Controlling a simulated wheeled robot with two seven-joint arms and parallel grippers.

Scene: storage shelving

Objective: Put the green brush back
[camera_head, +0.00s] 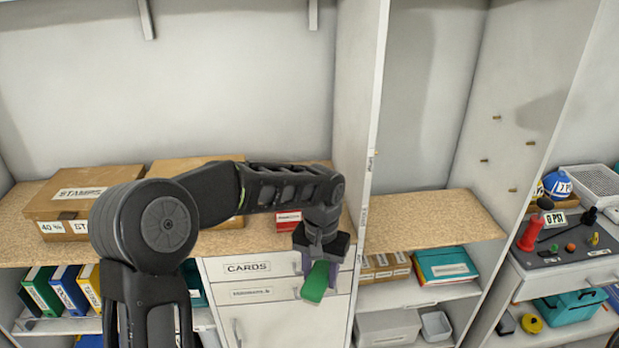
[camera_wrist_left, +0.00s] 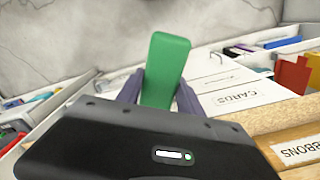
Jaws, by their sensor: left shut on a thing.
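My left gripper (camera_head: 318,268) is shut on the green brush (camera_head: 316,283). It holds the brush in front of the white drawers, below the front edge of the wooden counter. In the left wrist view the brush (camera_wrist_left: 165,72) stands up between the two purple-grey fingers (camera_wrist_left: 158,92). Only a plain green part of the brush shows, and the rest is hidden by the gripper. My right gripper is not in view.
The drawer labelled CARDS (camera_head: 248,268) is behind the brush. A box labelled STAMPS (camera_head: 75,207) and a small red box (camera_head: 288,221) are on the counter. The counter right of the divider (camera_head: 430,226) is bare.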

